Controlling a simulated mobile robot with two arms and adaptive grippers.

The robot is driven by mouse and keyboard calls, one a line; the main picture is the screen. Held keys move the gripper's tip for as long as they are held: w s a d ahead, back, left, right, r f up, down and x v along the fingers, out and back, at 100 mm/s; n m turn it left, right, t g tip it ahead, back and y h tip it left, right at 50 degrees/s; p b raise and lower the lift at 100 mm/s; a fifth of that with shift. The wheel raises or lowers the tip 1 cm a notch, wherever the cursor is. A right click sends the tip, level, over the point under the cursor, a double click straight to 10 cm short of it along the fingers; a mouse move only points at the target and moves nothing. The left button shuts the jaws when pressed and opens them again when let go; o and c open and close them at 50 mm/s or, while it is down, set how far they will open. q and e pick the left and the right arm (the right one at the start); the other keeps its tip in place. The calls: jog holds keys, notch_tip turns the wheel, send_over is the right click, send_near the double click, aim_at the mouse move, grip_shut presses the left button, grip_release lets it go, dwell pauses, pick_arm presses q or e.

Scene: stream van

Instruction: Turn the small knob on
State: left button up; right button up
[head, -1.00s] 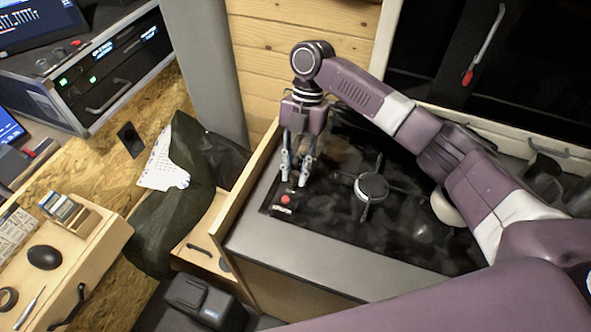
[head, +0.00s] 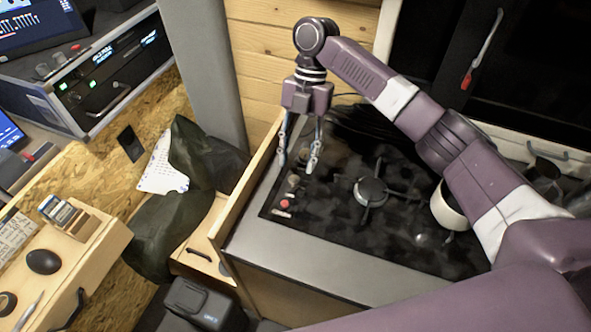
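The black glass hob (head: 335,222) sits in the grey counter in the middle of the view. Near its left edge is a small dark knob (head: 293,181), just behind a round red part (head: 285,203). My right gripper (head: 297,161) points down over the hob's left edge, above and a little behind this knob. Its two fingers are spread apart with nothing between them, and it looks clear of the knob. The knob's exact angle is too small to read. My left gripper is not in view.
A burner (head: 370,190) with a pan support is right of the knob. A pale-rimmed pot (head: 447,208) stands farther right, partly behind my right arm. A raised wooden edge (head: 250,190) runs along the counter's left side. The front counter strip is clear.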

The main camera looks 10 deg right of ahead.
jog(key=v, duration=0.7)
jog(key=shift+w, duration=0.1)
